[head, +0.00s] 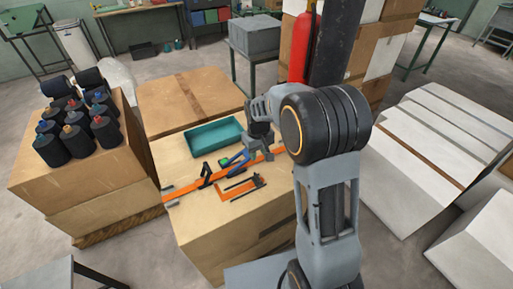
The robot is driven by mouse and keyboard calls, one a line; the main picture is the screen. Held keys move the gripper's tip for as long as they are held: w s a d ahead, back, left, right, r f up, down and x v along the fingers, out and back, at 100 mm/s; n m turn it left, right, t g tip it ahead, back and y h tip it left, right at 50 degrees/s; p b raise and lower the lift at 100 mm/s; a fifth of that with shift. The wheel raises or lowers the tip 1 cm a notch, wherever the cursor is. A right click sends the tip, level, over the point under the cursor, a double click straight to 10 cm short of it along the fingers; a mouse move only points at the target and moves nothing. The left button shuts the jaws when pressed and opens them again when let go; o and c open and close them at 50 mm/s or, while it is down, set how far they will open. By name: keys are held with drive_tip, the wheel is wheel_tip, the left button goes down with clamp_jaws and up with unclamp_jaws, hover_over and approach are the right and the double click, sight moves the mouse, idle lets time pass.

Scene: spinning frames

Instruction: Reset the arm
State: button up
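My arm is bent, with its large dark joint in the middle of the head view. My gripper (260,152) hangs low over the right part of the wooden work surface (205,240), just right of the teal tray. Its fingers are small and partly dark here, and I cannot tell whether they are apart or together. A blue-handled tool (236,160) lies just left of the fingers; whether they touch it is unclear.
A teal tray (213,138), an orange strip (185,190) and small dark tools (243,187) lie on the surface. Several dark spools (77,139) stand on a carton at left. A red extinguisher (301,45) and stacked boxes stand behind; pale panels (420,160) are at right.

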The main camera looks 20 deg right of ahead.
drive_tip(key=s+r+m+t, duration=0.1)
drive_tip(key=s+r+t, duration=0.1)
drive_tip(key=s+r, duration=0.4)
drive_tip(key=s+d+r+m+t, duration=0.1)
drive_tip(key=s+r, duration=0.5)
drive_tip(key=s, duration=0.6)
drive_tip(key=shift+s+r+m+t, duration=0.3)
drive_tip(key=shift+m+t, duration=0.1)
drive_tip(key=shift+t, duration=0.3)
drive_tip(key=shift+d, duration=0.1)
idle(1.8)
